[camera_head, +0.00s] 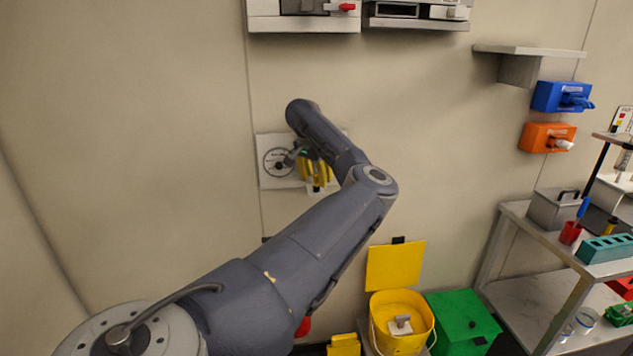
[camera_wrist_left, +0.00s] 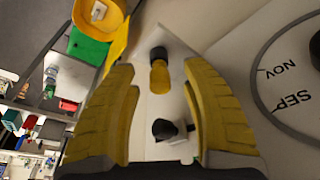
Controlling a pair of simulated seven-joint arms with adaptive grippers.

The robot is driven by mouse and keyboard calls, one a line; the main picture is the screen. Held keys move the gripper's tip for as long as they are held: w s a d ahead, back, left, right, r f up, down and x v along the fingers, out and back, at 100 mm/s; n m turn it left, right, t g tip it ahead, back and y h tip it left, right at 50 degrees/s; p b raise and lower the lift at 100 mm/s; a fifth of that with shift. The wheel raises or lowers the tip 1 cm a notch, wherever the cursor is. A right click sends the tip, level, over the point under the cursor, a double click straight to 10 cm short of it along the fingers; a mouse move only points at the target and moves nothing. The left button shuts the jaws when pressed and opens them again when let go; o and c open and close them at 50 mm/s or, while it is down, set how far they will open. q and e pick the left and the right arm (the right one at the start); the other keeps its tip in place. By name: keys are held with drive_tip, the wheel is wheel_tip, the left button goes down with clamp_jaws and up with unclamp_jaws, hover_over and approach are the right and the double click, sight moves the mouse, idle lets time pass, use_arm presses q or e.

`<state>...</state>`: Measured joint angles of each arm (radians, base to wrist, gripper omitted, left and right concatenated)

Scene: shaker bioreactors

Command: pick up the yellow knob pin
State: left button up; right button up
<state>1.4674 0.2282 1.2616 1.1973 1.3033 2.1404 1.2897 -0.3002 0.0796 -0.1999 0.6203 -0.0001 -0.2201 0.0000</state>
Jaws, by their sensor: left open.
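My left gripper (camera_head: 315,171) is at the white wall panel (camera_head: 274,180) with the round dial. In the left wrist view its two yellow fingers (camera_wrist_left: 159,70) are open and apart. Between the fingertips shows the yellow knob pin (camera_wrist_left: 159,78), a short yellow piece with a dark end, against the white panel. I see a gap on both sides of it; its depth relative to the fingertips is hard to tell. In the head view the pin cannot be told apart from the yellow fingers. My right gripper is in neither view.
A black knob on a white bracket (camera_wrist_left: 165,130) sits between the fingers, nearer the palm. The dial (camera_wrist_left: 262,85) with month names is beside the right finger. Below are a yellow bucket (camera_head: 387,332) and a green box (camera_head: 462,315). A shelf cart (camera_head: 515,212) stands at right.

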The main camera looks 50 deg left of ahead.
use_arm(q)
drive_tip(key=shift+c, duration=0.5)
clamp_jaws()
